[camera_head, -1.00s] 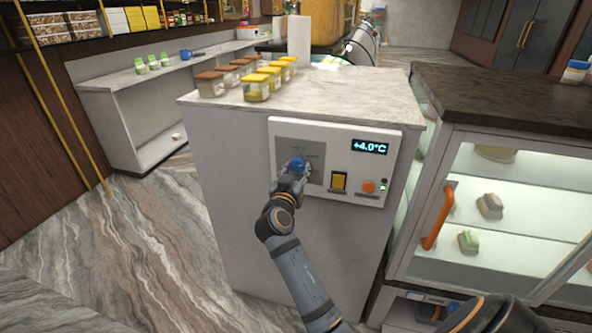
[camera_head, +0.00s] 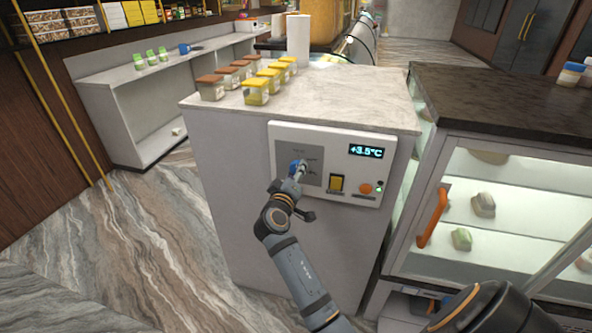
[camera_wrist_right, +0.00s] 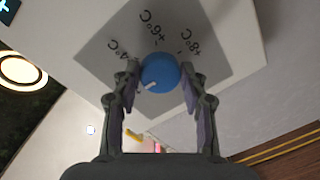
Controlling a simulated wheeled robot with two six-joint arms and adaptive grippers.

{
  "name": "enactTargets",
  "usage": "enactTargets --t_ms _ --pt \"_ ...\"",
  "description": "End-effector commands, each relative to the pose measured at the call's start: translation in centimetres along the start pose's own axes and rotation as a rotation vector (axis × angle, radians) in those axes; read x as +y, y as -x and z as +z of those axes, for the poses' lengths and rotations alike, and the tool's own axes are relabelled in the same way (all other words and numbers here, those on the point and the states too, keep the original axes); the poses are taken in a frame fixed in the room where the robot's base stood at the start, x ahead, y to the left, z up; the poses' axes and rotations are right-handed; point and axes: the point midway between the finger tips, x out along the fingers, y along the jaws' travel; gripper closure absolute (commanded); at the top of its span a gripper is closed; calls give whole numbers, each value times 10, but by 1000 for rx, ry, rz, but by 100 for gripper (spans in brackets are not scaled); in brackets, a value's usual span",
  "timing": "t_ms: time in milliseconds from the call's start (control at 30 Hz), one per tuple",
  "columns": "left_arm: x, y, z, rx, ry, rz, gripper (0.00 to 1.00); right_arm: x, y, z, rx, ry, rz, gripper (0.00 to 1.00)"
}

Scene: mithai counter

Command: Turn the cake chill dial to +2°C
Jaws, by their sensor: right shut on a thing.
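The chill dial (camera_head: 297,168) is a round blue knob on the grey plate of a white control panel (camera_head: 322,140), on the front of a marble-topped counter. The panel's display (camera_head: 367,151) reads +3.5°C. In the right wrist view the dial (camera_wrist_right: 160,70) shows a white pointer mark at its lower left edge, with printed temperature labels around it, partly hidden. My right gripper (camera_head: 295,178) is shut on the dial, with its fingers (camera_wrist_right: 161,82) on either side of the knob. My left gripper is not in view.
A yellow switch (camera_head: 336,183) and an orange button (camera_head: 365,188) sit right of the dial. Several yellow-lidded jars (camera_head: 256,91) and brown-lidded jars (camera_head: 210,88) stand on the counter top. A glass display case with an orange handle (camera_head: 432,218) is at right.

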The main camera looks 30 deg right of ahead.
Motion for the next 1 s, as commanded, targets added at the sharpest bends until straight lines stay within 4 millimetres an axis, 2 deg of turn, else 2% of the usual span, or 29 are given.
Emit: enactTargets --t_ms 300,767,800,933,1000 --pt "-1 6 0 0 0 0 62 1 0 -1 -3 83 2 88" --pt "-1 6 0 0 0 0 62 0 0 -1 -4 93 2 88" --pt "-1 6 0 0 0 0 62 0 0 -1 -4 93 2 51" --pt "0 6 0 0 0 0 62 0 0 0 -4 92 2 34" --pt "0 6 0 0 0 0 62 0 0 0 -4 92 2 33"
